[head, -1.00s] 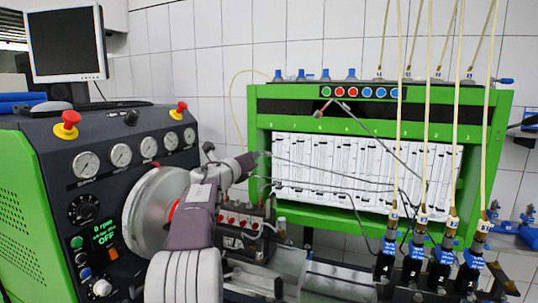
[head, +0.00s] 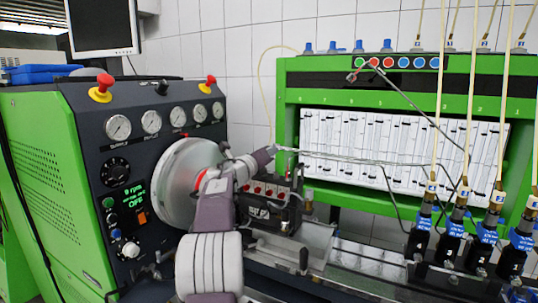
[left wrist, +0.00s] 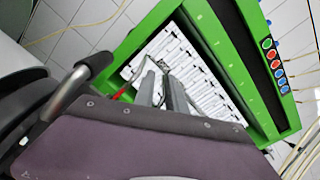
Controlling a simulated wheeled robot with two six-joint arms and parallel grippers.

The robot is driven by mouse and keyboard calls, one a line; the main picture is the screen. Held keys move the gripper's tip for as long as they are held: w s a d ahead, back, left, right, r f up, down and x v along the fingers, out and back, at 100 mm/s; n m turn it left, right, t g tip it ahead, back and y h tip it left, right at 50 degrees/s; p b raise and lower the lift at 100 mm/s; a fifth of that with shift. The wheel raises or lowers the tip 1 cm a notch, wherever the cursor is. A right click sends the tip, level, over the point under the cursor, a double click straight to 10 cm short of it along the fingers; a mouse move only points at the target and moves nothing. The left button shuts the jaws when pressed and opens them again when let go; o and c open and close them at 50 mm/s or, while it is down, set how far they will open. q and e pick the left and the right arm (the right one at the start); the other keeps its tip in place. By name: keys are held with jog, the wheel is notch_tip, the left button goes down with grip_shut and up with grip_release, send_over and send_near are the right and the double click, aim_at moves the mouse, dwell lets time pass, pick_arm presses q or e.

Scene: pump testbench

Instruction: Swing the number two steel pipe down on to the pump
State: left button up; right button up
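My left gripper (head: 268,153) is at the left end of a thin grey steel pipe (head: 340,156); its fingers look shut on it, though the grip itself is small and partly hidden. The pipe runs right towards the injectors. I cannot read its number. The pump (head: 266,197), a dark block with red-marked ports, stands just below the gripper, partly behind my left arm. The gripper and pipe end are above it, apart from it. In the left wrist view the grey fingers (left wrist: 164,85) are close together, with a small dark thing at their tips. My right gripper is not in view.
Another steel pipe (head: 410,100) slants up to the button strip. A third bent pipe (head: 392,190) lies close to the held one. Several injectors (head: 457,232) stand at right with pale hoses. The bench (head: 100,200) with its flywheel (head: 180,180) is at left.

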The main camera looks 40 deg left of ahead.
pick_arm(q)
jog(key=shift+o, duration=1.1)
jog(key=shift+w+f, duration=0.1)
jog(key=shift+f, duration=0.35)
jog(key=shift+d+r, duration=0.1)
jog(key=shift+r, duration=0.1)
jog(key=shift+r, duration=0.25)
jog(key=w+d+r+m+p, duration=0.1)
jog(key=d+r+m+p, duration=0.1)
jog(key=d+r+p, duration=0.3)
jog(key=w+d+r+m+p, duration=0.1)
jog(key=d+r+m+p, duration=0.1)
jog(key=d+r+p, duration=0.3)
jog(key=w+d+r+m+p, duration=0.1)
jog(key=d+r+p, duration=0.4)
jog(key=r+p, duration=0.6)
notch_tip(320, 180, up, 5)
jog(key=shift+w+d+r+m, duration=0.15)
jog(key=shift+w+d+m, duration=0.15)
jog(key=shift+w+m, duration=0.15)
